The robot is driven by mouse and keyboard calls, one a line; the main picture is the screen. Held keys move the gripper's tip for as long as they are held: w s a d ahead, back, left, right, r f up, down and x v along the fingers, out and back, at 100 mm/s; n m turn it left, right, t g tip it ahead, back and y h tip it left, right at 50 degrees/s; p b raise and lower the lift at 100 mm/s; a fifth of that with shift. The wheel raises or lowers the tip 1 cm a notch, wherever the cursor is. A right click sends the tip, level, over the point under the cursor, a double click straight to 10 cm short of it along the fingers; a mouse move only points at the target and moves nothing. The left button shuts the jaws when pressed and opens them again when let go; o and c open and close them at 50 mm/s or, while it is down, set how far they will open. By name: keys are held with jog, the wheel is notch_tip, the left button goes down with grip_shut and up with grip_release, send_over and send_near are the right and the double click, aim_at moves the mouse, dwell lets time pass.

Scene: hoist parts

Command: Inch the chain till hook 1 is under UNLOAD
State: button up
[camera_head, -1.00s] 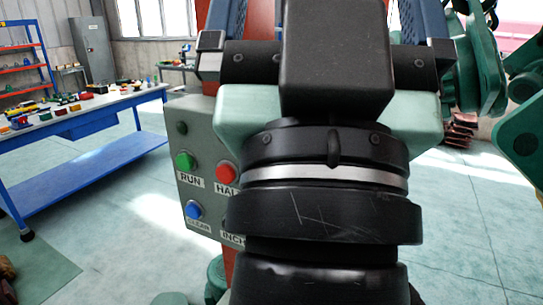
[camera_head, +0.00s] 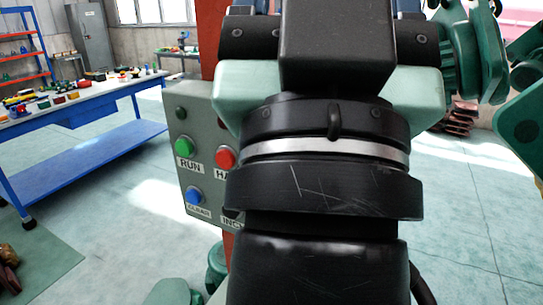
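A grey control panel (camera_head: 203,190) stands left of my arm. It has a green button marked RUN (camera_head: 184,147), a red button (camera_head: 225,157) with a partly covered label, and a blue button marked CLEAR (camera_head: 194,195). A label starting "INC" (camera_head: 231,223) shows at the lower edge; any button above it is mostly behind my arm. My gripper (camera_head: 335,45) is seen from behind in front of the panel's right side; its fingertips are out of view. The chain, hook 1 and the UNLOAD sign are not seen.
A red post (camera_head: 211,35) rises behind the panel. A blue workbench (camera_head: 70,112) with small parts stands at the left, with a grey cabinet (camera_head: 92,40) behind. Reddish stacked parts (camera_head: 459,118) lie at the back right. Floor between bench and panel is clear.

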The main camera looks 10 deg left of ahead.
grip_shut()
dwell(1.4)
